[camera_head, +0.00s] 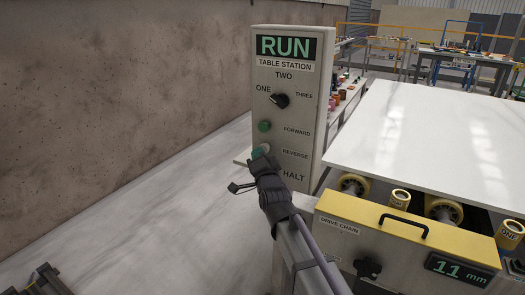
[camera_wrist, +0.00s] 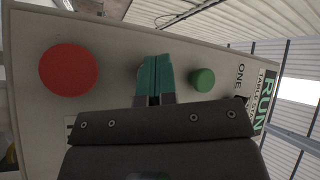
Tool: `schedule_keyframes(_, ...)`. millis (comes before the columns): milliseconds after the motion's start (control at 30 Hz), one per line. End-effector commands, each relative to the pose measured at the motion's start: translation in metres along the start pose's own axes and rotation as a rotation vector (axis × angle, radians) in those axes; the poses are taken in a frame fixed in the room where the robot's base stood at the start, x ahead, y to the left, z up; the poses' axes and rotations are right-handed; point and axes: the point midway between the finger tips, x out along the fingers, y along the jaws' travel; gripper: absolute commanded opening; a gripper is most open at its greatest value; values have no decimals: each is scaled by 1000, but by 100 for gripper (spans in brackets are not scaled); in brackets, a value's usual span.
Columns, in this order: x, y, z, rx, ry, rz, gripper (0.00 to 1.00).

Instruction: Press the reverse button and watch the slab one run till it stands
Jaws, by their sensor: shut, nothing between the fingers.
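The control box (camera_head: 318,110) stands upright, with a lit RUN display (camera_head: 285,46) at its top. Its green forward button (camera_head: 264,126) is uncovered and also shows in the wrist view (camera_wrist: 203,80). My gripper (camera_head: 259,153) is shut and empty, its teal fingertips at the reverse button's place beside the REVERSE label (camera_head: 295,153). In the wrist view the fingers (camera_wrist: 155,75) hide most of that button; I cannot tell whether it is pressed in. The red halt button (camera_wrist: 69,70) shows left of them. The white slab (camera_head: 430,135) lies flat over rollers at the right.
A black selector knob (camera_head: 279,101) sits above the buttons among ONE, TWO and THREE. A yellow-topped drive chain housing (camera_head: 390,232) with a handle and an 11 mm display (camera_head: 458,270) stands at front right. A brown wall (camera_head: 120,90) rises at the left.

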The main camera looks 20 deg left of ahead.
Motion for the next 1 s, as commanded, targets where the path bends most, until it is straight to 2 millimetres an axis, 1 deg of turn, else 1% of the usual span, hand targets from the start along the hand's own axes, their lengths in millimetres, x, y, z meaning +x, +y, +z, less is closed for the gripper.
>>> schedule_keyframes(233,-11,-7,7,0,0,0,0)
schedule_keyframes(667,-14,-10,10,0,0,0,0)
schedule_keyframes(1000,-37,-26,26,1,-2,-1,0)
